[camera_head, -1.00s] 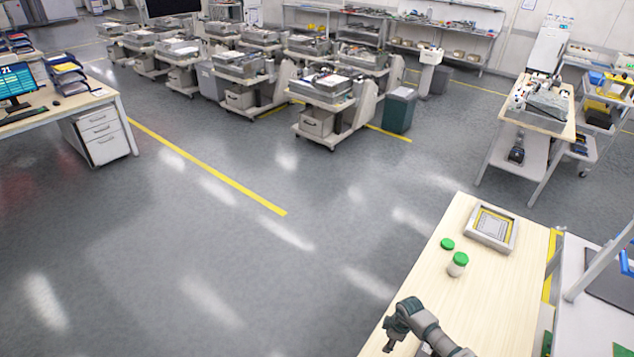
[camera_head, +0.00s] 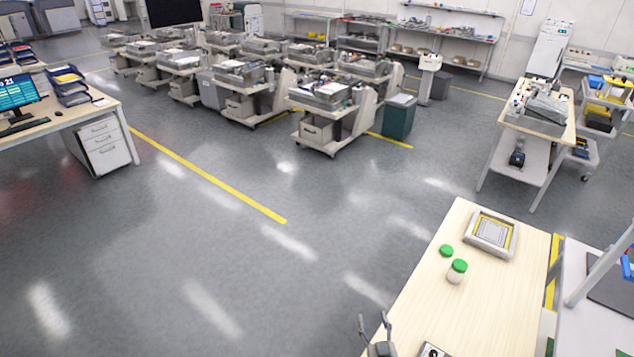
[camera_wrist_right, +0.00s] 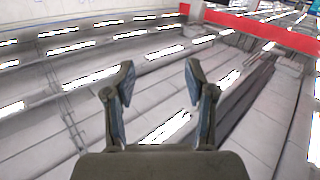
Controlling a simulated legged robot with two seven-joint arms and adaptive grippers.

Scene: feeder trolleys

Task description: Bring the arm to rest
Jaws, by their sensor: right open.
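My right gripper (camera_head: 374,328) shows at the bottom edge of the head view, over the near left edge of the light wooden table (camera_head: 420,290). Its two fingers are spread and nothing is between them. In the right wrist view the gripper (camera_wrist_right: 160,80) is open and empty, with what looks like the ceiling and its bright lamps behind it, so it points upward. Most of my right arm is out of the head view. My left gripper is not in view.
On the table are a green-lidded jar (camera_head: 457,271), a green lid (camera_head: 446,250), a framed tray (camera_head: 491,234) and a dark-and-white item (camera_head: 433,350) at the bottom edge. A white surface (camera_head: 575,325) adjoins at right. The floor left of the table is clear.

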